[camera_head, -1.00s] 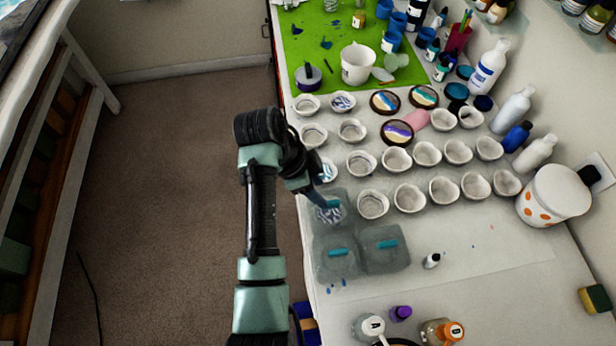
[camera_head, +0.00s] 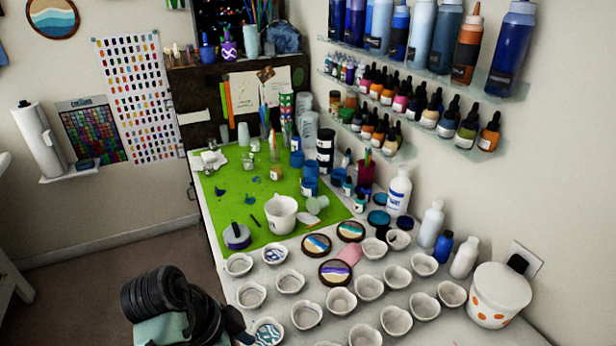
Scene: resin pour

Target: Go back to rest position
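My arm shows at the bottom left of the head view, with its dark wrist joint beside the table's left edge. The end of my gripper (camera_head: 241,338) is at the bottom edge of the picture, next to a white cup with a blue swirled pattern (camera_head: 268,332). Its fingers are mostly cut off by the frame, so I cannot tell whether they are open or shut.
Several white cups (camera_head: 341,300) stand in rows on the white table, with three round striped coasters (camera_head: 335,272) behind them. A green mat (camera_head: 238,193) holds a white pitcher (camera_head: 281,215). A white bucket with orange dots (camera_head: 498,295) stands right. Bottle shelves (camera_head: 420,60) line the wall.

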